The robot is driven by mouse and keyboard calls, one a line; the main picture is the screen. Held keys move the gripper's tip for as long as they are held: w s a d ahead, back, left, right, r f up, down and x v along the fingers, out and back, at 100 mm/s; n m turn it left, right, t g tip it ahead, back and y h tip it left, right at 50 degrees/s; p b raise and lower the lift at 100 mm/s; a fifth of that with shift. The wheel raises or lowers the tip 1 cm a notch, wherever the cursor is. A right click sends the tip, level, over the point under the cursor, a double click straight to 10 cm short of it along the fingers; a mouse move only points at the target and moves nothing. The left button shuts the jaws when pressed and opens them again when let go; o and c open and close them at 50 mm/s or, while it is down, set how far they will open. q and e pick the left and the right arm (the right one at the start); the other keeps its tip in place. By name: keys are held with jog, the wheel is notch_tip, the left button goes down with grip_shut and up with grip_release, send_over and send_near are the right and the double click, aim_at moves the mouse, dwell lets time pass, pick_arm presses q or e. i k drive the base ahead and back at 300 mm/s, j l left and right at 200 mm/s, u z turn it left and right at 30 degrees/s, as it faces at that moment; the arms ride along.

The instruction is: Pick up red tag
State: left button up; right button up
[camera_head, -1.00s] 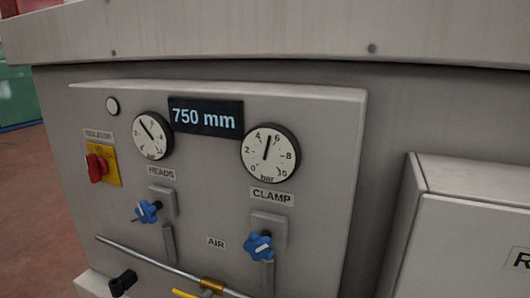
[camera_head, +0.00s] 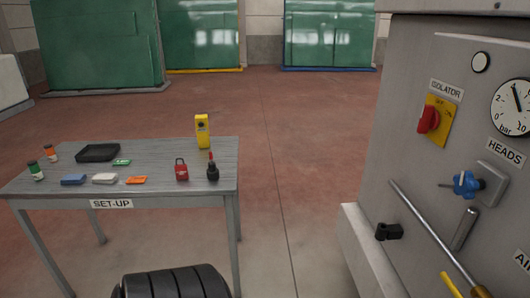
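No tag that is clearly red shows. A small flat orange piece (camera_head: 136,180) lies near the front edge of the grey SET-UP table (camera_head: 60,203); I cannot tell if it is the red tag. A red padlock (camera_head: 182,172) stands to its right, near the table's right end. A small flat green piece (camera_head: 122,162) lies behind the orange one. Neither of my grippers is in view.
The table also holds a black tray (camera_head: 98,153), a yellow device (camera_head: 202,131), a dark red-tipped bottle (camera_head: 212,170), blue and white blocks and small bottles. The machine with its red isolator switch (camera_head: 429,119) stands at right. Open floor separates them.

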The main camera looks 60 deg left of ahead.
aim_at(181, 171)
jog(key=u, duration=2.65)
